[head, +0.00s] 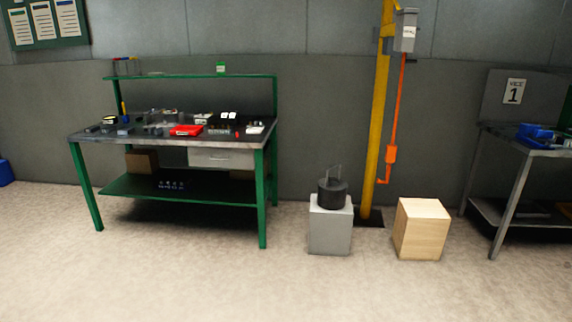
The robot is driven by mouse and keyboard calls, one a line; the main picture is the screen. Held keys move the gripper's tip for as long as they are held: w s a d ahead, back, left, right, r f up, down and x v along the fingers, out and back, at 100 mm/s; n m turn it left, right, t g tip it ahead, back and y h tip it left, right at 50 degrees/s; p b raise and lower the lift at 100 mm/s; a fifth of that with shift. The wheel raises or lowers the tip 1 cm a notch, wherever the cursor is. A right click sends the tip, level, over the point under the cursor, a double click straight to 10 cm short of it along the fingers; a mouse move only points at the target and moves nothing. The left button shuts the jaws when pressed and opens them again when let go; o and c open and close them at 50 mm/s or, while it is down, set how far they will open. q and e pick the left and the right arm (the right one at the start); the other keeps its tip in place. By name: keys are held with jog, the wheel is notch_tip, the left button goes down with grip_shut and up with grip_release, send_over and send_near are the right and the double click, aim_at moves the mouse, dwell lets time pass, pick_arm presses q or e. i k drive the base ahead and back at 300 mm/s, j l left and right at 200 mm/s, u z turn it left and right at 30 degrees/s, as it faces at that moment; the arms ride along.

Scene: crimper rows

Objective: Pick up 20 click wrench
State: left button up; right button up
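A green workbench (85,187) stands to the left against the wall. Its dark top carries several small tools and parts, including a red item (187,130), a black box with white pieces (224,120) and a yellow-and-black item (109,120). The objects are too small to tell which, if any, is the click wrench. Neither of my grippers is in view.
A grey block (330,232) with a black cylinder (333,194) on it stands right of the bench. A yellow post (376,120) and a wooden box (421,230) are farther right. A second table (535,151) holds blue bins (536,134). The front floor is clear.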

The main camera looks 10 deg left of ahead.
aim_at(164, 123)
jog(key=i+u, duration=0.1)
jog(key=i, duration=0.55)
jog(key=i+l+u, duration=0.1)
jog(key=i, duration=0.6)
jog(key=i+l+u, duration=0.1)
jog(key=i, duration=0.55)
jog(key=i+u, duration=0.3)
jog(key=i, duration=0.25)
jog(key=i+u, duration=0.3)
jog(key=i, duration=0.25)
jog(key=i+l+u, duration=0.3)
jog(key=i, duration=0.2)
jog(key=i+l+u, duration=0.3)
jog(key=i, duration=0.25)
jog(key=i+j+z, duration=0.2)
jog(key=i+j, duration=0.2)
jog(key=i+j+z, duration=0.15)
jog(key=i+j, duration=0.25)
jog(key=i+j+z, duration=0.2)
jog(key=j, duration=0.45)
jog(key=i, duration=0.1)
